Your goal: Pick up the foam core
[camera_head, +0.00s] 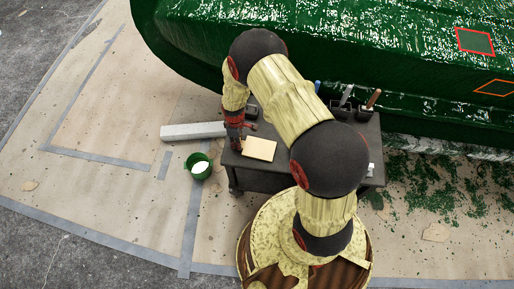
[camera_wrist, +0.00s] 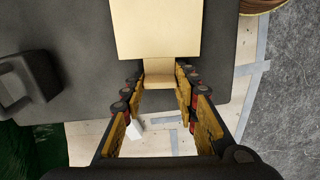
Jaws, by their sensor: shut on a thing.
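The foam core (camera_head: 259,149) is a flat, pale cream-yellow slab at the left end of the dark work table (camera_head: 284,177). In the wrist view the foam core (camera_wrist: 158,28) fills the top middle, with a narrower tab toward me. My gripper (camera_head: 235,141) points down beside the slab's left side. In the wrist view my gripper (camera_wrist: 160,76) has its two fingers on either side of the tab, shut on it. The slab looks level; I cannot tell whether it touches the table top.
A green bucket (camera_head: 199,166) with white contents and a long pale bar (camera_head: 193,131) are on the papered floor to the left. The green hull (camera_head: 330,45) stands behind the table. Dark holders with tools (camera_head: 362,108) line the table's back. A dark handled item (camera_wrist: 28,85) shows at left.

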